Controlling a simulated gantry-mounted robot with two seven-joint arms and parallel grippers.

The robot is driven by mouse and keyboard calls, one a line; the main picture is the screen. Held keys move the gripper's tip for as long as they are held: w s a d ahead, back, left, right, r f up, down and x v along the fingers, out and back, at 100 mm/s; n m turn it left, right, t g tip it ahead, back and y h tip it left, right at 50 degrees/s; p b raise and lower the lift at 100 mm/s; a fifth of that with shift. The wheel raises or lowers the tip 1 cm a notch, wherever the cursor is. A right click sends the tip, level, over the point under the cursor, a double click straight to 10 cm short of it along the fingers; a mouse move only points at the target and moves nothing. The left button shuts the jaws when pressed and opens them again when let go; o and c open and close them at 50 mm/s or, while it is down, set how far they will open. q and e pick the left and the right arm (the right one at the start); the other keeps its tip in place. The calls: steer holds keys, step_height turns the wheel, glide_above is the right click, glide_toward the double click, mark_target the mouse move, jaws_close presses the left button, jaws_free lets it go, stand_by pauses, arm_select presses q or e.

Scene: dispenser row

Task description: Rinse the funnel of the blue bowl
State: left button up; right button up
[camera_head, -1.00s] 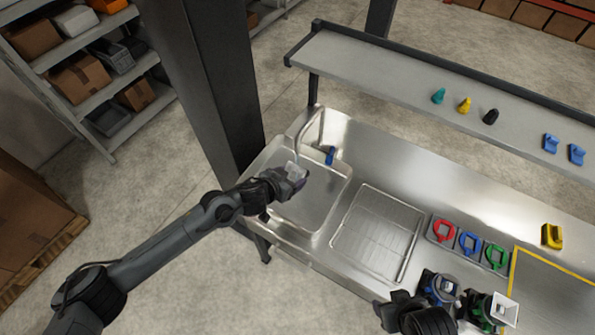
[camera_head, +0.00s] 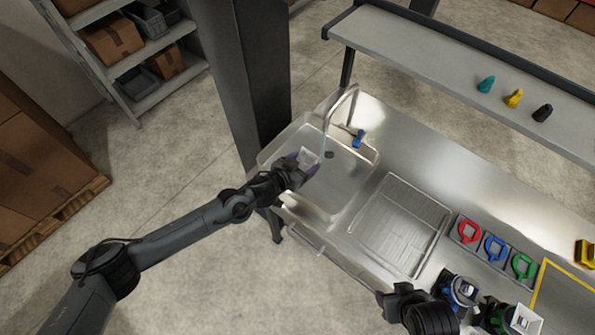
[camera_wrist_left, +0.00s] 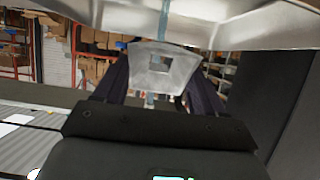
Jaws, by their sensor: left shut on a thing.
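My left gripper (camera_head: 298,168) is shut on a pale, see-through funnel (camera_head: 309,158) over the sink basin (camera_head: 345,190). In the left wrist view the funnel (camera_wrist_left: 165,68) sits between the dark fingers, its square opening showing. A thin bluish water stream (camera_head: 323,143) falls from the arched tap (camera_head: 343,94) close to the funnel's right edge. The stream also shows above the funnel in the left wrist view (camera_wrist_left: 164,18); I cannot tell whether it runs into it. A blue bowl-like unit (camera_head: 463,291) is at the lower right, beside my right gripper (camera_head: 402,296), whose fingers are unclear.
A blue tap handle (camera_head: 358,138) stands behind the basin. A ribbed drainer (camera_head: 400,225) is right of it, then red (camera_head: 467,231), blue (camera_head: 495,247) and green (camera_head: 522,266) ring handles. A green unit with a white funnel (camera_head: 524,320) is lower right. A shelf (camera_head: 430,60) runs behind.

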arm_select(q)
steer(key=b+x, duration=0.1)
steer(key=x, duration=0.1)
steer(key=b+x, duration=0.2)
steer(key=shift+w+d+r, duration=0.1)
steer(key=shift+w+r, duration=0.05)
steer(key=shift+r, duration=0.25)
steer(key=shift+w+d+r+b, duration=0.1)
steer(key=shift+w+d+b, duration=0.3)
steer(key=shift+w, duration=0.2)
steer(key=shift+w+d+r+b, duration=0.1)
steer(key=shift+w+d+b, duration=0.25)
steer(key=shift+w, duration=0.2)
stand_by(1.3)
stand_by(0.8)
